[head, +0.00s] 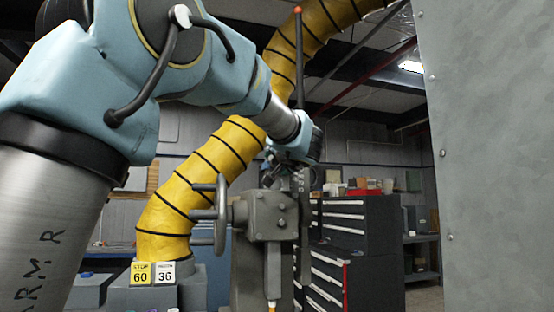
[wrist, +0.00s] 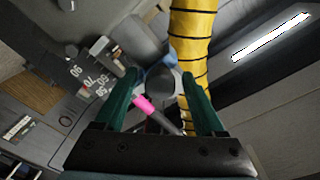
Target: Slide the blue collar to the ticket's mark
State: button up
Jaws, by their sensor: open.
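A bluish patch (wrist: 171,62), possibly the blue collar, shows beyond my fingertips in the wrist view, partly hidden by a round grey part. I cannot make out the collar in the head view. My gripper (wrist: 160,82) is open, its two green fingers either side of the grey part; whether they touch it is unclear. A dark scale bar (wrist: 92,75) with white numbers lies left of the fingers. In the head view the upright bar (head: 303,215) stands below my wrist. A yellow ticket (head: 140,273) reads 60 beside a white ticket (head: 166,272) reading 36.
A grey gearbox (head: 272,215) with a handwheel (head: 221,213) stands below my wrist. A ribbed yellow duct (head: 190,185) rises behind my arm. A grey panel (head: 490,150) closes the right side. A dark drawer cabinet (head: 355,240) stands behind. A pink-banded rod (wrist: 143,103) shows between my fingers.

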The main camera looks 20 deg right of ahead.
jog(key=shift+c, duration=0.2)
grip_shut()
dwell(0.4)
jog(key=shift+f, duration=0.1)
dwell(0.8)
